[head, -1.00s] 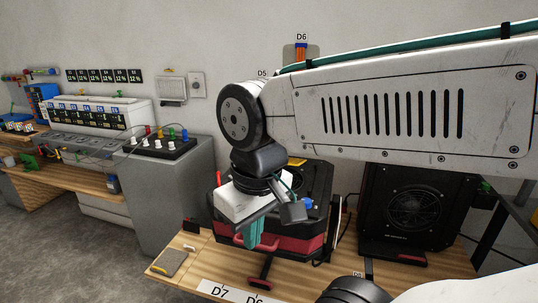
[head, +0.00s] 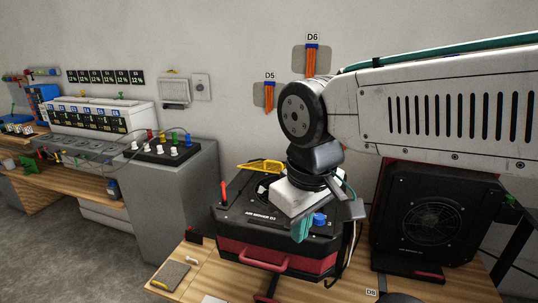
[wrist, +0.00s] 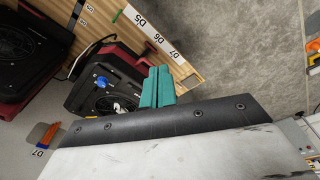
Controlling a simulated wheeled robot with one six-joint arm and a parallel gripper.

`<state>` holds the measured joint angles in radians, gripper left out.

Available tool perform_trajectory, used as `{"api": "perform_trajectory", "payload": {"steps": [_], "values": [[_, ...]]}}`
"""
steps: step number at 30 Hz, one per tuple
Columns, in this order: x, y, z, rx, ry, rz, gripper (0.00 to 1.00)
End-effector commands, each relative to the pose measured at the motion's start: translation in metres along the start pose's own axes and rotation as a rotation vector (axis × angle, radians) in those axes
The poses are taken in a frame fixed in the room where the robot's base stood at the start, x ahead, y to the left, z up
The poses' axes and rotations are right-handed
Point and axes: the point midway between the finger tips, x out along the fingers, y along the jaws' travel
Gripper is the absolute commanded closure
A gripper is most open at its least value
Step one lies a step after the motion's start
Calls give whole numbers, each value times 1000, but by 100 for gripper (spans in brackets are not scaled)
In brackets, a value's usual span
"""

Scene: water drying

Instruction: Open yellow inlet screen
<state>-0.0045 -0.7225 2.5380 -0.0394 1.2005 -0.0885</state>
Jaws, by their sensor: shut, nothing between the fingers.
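The yellow inlet screen (head: 260,167) shows in the head view at the back of the top of a black and red air mover (head: 245,227). It looks raised beside the dark round inlet; its exact angle is hard to tell. My gripper (head: 301,230) has teal fingers, shut and empty, pointing down over the front right of the air mover, near its blue knob (head: 320,219). The screen is left of and behind my fingers, apart from them.
A red upright piece (head: 223,191) stands at the air mover's left corner, and a red handle (head: 265,260) is on its front. Another black fan unit (head: 430,220) stands to the right. A grey pad (head: 170,275) lies on the wooden bench, front left.

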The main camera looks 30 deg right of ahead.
Motion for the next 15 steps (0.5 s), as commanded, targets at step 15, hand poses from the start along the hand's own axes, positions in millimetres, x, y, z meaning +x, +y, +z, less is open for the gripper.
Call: {"api": "perform_trajectory", "payload": {"steps": [15], "values": [[33,128,-212,-1603,-211,399,100]]}}
